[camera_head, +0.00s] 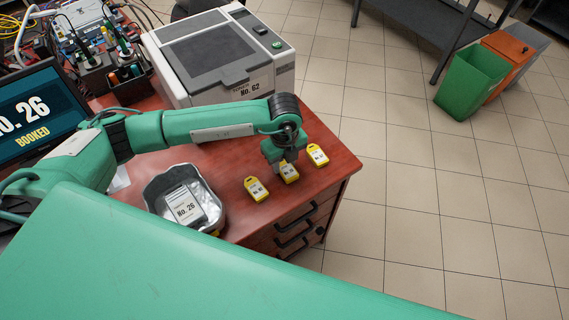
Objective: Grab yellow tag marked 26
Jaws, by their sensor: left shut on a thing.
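The left tag (256,189) and the right tag (317,155) lie clear of the gripper. My left gripper (285,170) points down at the middle tag (290,174) and is shut on it; the tag's upper end is partly hidden by the fingers. The tags carry small white labels with dark print that is too small to read. My right gripper is not in view.
A container (216,219) with a card reading "No. 26" stands left of the tags. A grey machine labelled "No. 62" (222,55) stands behind. A screen (30,112) shows "26 BOOKED". Green and orange bins (469,84) stand on the floor.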

